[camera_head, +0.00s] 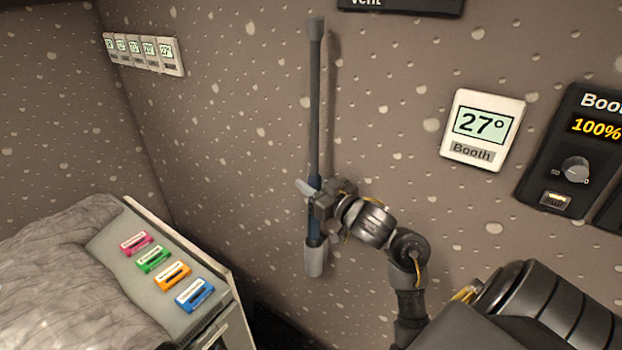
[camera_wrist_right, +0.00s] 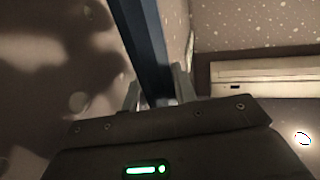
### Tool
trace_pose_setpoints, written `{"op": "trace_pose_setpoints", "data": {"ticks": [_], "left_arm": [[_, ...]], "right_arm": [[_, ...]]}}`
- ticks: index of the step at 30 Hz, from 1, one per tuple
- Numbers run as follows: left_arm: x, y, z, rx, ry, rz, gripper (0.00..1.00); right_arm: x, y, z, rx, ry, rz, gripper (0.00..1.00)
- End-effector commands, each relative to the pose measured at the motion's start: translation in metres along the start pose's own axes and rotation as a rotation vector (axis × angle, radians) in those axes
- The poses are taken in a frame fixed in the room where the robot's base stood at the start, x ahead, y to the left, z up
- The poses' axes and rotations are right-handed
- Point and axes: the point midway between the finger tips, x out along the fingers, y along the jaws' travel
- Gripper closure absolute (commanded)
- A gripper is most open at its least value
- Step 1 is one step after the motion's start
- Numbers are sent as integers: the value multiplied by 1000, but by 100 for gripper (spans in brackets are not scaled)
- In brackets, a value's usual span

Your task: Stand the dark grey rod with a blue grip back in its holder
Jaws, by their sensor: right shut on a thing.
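The dark grey rod (camera_head: 315,110) stands nearly upright near the speckled wall in the head view. Its blue grip (camera_head: 315,220) shows in the lower part, and in the right wrist view the blue length (camera_wrist_right: 146,48) runs between the fingers. My right gripper (camera_head: 312,193) is shut on the blue grip. The rod's lower end meets a light grey cup-shaped holder (camera_head: 315,262). I cannot tell how deep the rod sits in it. My left gripper is not in view.
A white 27° Booth display (camera_head: 483,128) and a black booth panel (camera_head: 575,150) are on the wall at the right. A desk with several coloured cassette-like pieces (camera_head: 165,276) and a grey cloth (camera_head: 45,275) is at the lower left.

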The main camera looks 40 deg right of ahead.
Motion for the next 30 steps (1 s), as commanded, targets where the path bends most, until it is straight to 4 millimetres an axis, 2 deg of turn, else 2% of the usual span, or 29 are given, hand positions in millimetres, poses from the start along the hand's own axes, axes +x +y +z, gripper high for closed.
{"op": "trace_pose_setpoints", "data": {"ticks": [1, 21, 30], "left_arm": [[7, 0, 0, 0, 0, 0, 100], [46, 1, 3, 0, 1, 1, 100], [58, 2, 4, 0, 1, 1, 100]], "right_arm": [[0, 0, 8, -1, 0, 0, 100], [1, 0, 64, 0, 1, -1, 100], [1, 0, 83, -1, 1, -1, 100]]}}
